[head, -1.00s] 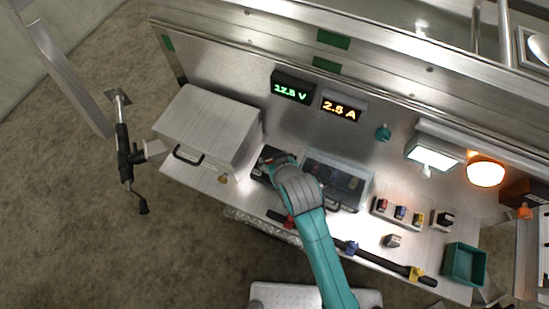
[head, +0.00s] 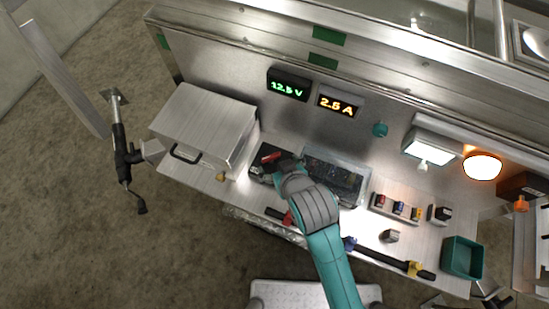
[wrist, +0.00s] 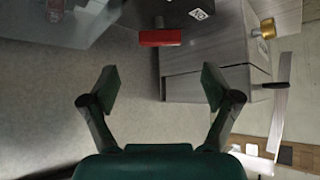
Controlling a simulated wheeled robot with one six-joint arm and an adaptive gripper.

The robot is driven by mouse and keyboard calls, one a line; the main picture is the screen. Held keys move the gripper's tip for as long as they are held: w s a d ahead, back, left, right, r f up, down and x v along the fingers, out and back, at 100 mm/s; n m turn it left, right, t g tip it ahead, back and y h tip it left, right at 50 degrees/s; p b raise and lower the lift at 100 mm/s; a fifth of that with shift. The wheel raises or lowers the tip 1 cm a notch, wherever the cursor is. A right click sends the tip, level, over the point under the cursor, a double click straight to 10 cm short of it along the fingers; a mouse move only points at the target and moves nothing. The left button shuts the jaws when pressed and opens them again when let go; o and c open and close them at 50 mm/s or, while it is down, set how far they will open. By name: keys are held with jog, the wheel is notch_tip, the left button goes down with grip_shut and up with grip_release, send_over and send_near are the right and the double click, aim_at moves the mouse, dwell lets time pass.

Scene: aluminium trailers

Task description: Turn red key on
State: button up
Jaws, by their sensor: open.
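The red key (head: 271,157) shows in the head view as a red bar on a dark panel on the metal worktop, right of the grey box. In the wrist view the red key (wrist: 160,38) lies crosswise above the middle, beyond the fingertips. My gripper (wrist: 160,83) is open and empty, its two fingers spread with a gap between them and the key. In the head view my gripper (head: 282,168) is close by the key on its lower right; its fingers are partly hidden by my wrist.
A grey metal box (head: 205,125) stands left of the key. A clear-lidded case (head: 345,180) is close on the right. Lit displays (head: 288,85) are on the back wall. Small coloured switches (head: 399,208) and a teal bin (head: 464,258) are farther right.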

jog(key=shift+v, duration=2.3)
jog(key=shift+f, duration=0.1)
jog(key=s+d+f+m+t+h, duration=0.1)
jog(key=s+d+f+m+t, duration=0.2)
jog(key=s+d, duration=0.8)
jog(key=s+d+r+m+t+h, duration=0.1)
jog(key=s+d+r, duration=0.1)
jog(key=s, duration=0.4)
jog(key=s+d+r+t+h, duration=0.1)
jog(key=s+d+r+t, duration=0.1)
jog(key=s, duration=0.5)
jog(key=shift+s+d+r+m+t+h, duration=0.35)
jog(key=shift+d+r, duration=0.2)
jog(key=shift+d, duration=0.75)
jog(key=shift+w, duration=0.1)
